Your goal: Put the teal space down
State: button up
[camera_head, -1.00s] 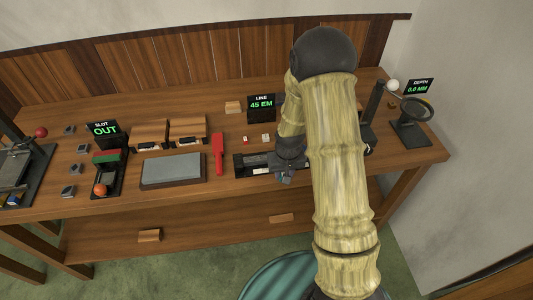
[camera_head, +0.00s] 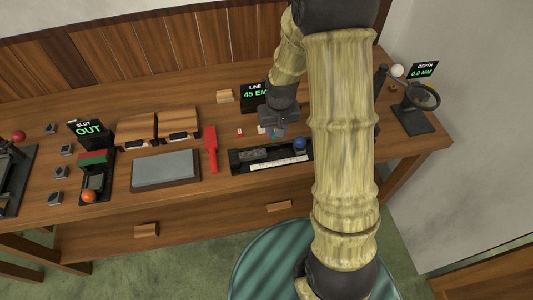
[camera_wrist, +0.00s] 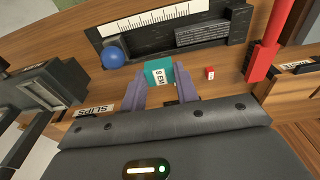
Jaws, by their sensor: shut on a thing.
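The teal space (camera_wrist: 158,72), marked "8 EM", is between the two fingertips of my gripper (camera_wrist: 160,86) in the wrist view. My gripper is shut on it. In the head view my gripper (camera_head: 274,132) points down over the bench just behind the black composing tray (camera_head: 240,168), in front of the "LINE 45 EM" sign (camera_head: 254,97). The tray also shows in the wrist view (camera_wrist: 240,22), with a grey line of type, a white ruler strip and a blue knob (camera_wrist: 113,57). I cannot tell whether the teal space touches the bench.
A small red block (camera_wrist: 210,73) lies beside my gripper. A red-handled tool (camera_head: 210,148) and a grey stone slab (camera_head: 166,170) are to the left. A "SLIPS" label (camera_wrist: 92,111) is near my gripper.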

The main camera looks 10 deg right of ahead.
jog(key=p, duration=0.1)
send_over(276, 153)
jog(key=shift+s+a+f, duration=0.1)
jog(key=shift+s+f, duration=0.05)
jog(key=shift+f, duration=1.3)
jog(key=shift+s+a+f, duration=0.1)
jog(key=shift+s+f, duration=0.05)
jog(key=shift+f, duration=1.3)
jog(key=shift+d+f+p, duration=0.1)
jog(key=shift+f+p, duration=0.3)
jog(key=shift+f, duration=1.7)
jog(key=shift+f, duration=0.2)
jog(key=o, duration=0.8)
jog(key=shift+r, duration=0.1)
jog(key=r, duration=0.4)
jog(key=s+r+b, duration=0.1)
jog(key=r, duration=0.3)
jog(key=r+b, duration=0.1)
jog(key=r, duration=0.3)
jog(key=shift+s+r, duration=0.1)
jog(key=shift+s, duration=0.15)
